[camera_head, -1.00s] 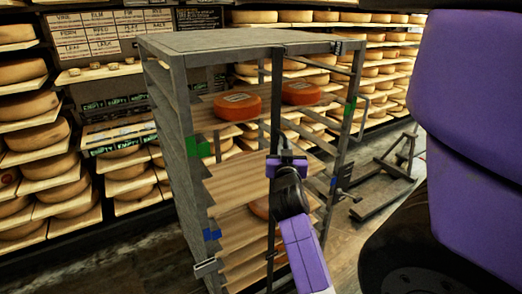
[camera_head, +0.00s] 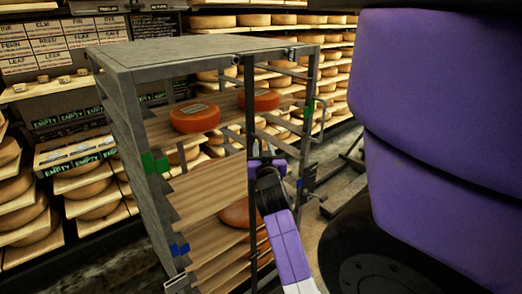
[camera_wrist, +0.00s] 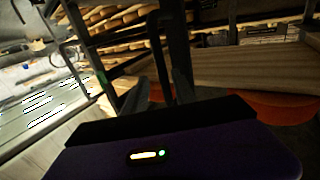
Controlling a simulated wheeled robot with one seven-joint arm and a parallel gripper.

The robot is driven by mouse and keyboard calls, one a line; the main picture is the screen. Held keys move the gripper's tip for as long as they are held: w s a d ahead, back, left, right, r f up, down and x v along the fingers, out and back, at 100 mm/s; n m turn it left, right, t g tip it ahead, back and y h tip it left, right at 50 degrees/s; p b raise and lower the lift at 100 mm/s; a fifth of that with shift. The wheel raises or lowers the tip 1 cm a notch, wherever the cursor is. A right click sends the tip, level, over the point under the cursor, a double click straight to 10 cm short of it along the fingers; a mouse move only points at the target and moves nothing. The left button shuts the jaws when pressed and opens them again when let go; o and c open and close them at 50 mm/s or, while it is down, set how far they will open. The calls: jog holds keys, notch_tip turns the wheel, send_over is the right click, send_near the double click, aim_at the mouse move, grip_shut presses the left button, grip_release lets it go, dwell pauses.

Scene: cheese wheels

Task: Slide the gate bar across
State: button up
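The gate bar (camera_head: 250,105) is a thin dark upright bar on the front of a grey wooden rack (camera_head: 170,55). It stands right of the middle of the front and crosses the left part of the right orange cheese (camera_head: 265,99). My gripper (camera_head: 258,163) is at the bar about halfway up. In the wrist view the two fingers (camera_wrist: 164,85) stand apart with the bar (camera_wrist: 159,50) between them. The bar is close to the right finger, with a gap to the left one. Whether they touch is hard to tell, and the lower fingers are hidden by the hand.
Another orange cheese (camera_head: 195,117) is on an upper board. The rack's right front post (camera_head: 308,125) is right of the bar. Cheese shelves (camera_head: 90,205) line the walls. My purple arm covers the right side.

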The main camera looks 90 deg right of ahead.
jog(key=shift+w+a, duration=0.1)
jog(key=shift+a+f, duration=0.15)
jog(key=shift+a, duration=0.15)
jog(key=a+b, duration=0.3)
jog(key=a, duration=0.4)
jog(key=shift+s, duration=0.45)
